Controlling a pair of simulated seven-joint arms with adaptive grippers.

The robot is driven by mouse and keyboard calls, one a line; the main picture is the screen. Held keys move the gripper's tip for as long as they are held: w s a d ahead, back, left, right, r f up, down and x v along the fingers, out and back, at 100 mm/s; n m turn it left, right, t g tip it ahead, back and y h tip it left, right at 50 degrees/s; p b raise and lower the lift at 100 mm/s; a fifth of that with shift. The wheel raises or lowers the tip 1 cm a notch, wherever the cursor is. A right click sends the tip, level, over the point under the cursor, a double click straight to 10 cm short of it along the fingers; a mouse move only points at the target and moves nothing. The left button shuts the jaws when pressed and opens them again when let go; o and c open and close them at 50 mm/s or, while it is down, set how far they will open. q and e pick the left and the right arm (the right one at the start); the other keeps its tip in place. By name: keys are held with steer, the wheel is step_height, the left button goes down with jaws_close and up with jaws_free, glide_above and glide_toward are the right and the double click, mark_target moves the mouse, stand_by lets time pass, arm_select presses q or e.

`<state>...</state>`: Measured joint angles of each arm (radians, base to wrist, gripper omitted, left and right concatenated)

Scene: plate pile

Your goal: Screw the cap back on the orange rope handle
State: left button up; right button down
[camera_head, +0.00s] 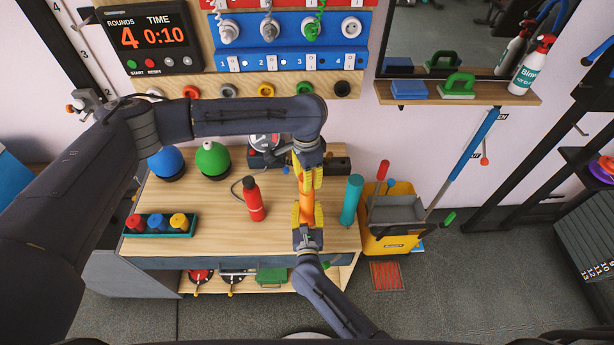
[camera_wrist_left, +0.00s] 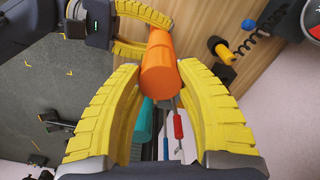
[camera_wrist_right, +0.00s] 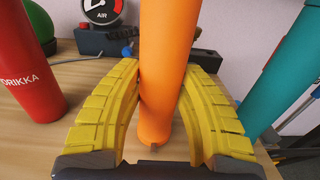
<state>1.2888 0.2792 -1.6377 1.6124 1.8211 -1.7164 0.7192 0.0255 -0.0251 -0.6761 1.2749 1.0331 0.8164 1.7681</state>
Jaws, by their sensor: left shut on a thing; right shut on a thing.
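The orange rope handle (camera_head: 307,201) is held above the workbench, between my two grippers. My right gripper (camera_head: 307,214) is shut around its lower part, and the right wrist view shows the smooth orange handle (camera_wrist_right: 165,70) between the yellow fingers. My left gripper (camera_head: 306,178) comes down from above and is shut at the other end. In the left wrist view an orange cylindrical end piece (camera_wrist_left: 159,78), seemingly the cap, sits between its fingers, in line with the handle (camera_wrist_left: 158,40). Whether the thread is engaged is hidden.
A red bottle (camera_head: 254,200) stands left of the handle and a teal cylinder (camera_head: 351,200) right of it. A tray of small coloured pots (camera_head: 158,234) and blue and green balls (camera_head: 212,158) are further left. A yellow bucket (camera_head: 390,237) stands beside the bench.

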arm_select(q)
steer(key=shift+f, duration=0.6)
stand_by(0.5)
